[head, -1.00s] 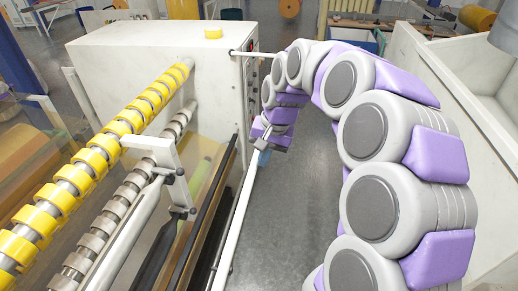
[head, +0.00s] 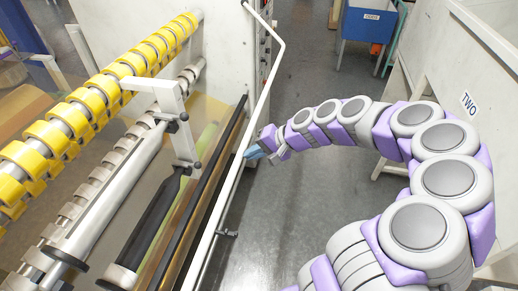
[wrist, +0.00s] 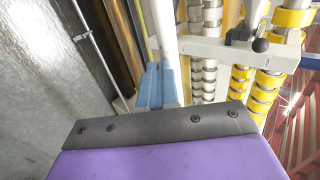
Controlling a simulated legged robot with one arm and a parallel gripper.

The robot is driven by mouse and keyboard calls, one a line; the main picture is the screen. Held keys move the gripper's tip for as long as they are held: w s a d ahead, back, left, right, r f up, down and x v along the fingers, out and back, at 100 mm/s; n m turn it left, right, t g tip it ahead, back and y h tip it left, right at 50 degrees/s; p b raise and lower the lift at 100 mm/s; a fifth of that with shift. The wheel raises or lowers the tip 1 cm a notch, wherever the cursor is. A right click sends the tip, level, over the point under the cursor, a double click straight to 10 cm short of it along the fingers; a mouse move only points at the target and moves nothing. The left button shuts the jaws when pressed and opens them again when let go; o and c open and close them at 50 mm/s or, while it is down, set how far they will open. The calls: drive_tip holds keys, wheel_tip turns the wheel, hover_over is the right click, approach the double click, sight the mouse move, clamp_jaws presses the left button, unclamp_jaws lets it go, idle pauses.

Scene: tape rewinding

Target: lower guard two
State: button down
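A long white bar, the likely guard (head: 224,182), runs along the right side of the roller machine and bends near its far end. In the head view my gripper (head: 253,152) is at this bar, its light-blue fingertips meeting or overlapping the bar's right side. In the wrist view the blue fingers (wrist: 157,88) lie close together, with the white bar (wrist: 162,28) just beyond them. I cannot tell whether they are closed around it or only against it.
Yellow tape rolls (head: 105,88) sit on a shaft at left, with a grey-ringed shaft (head: 100,180) below. A white bracket (head: 178,125) stands beside them. Grey floor (head: 300,195) is open between machine and cabinet. A blue bin (head: 368,22) stands at the back.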

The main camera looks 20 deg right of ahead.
drive_tip(key=b+x, duration=0.1)
drive_tip(key=x, duration=1.2)
drive_tip(key=shift+a+b, duration=0.3)
drive_tip(key=shift+a+f, duration=0.1)
drive_tip(key=shift+a, duration=0.25)
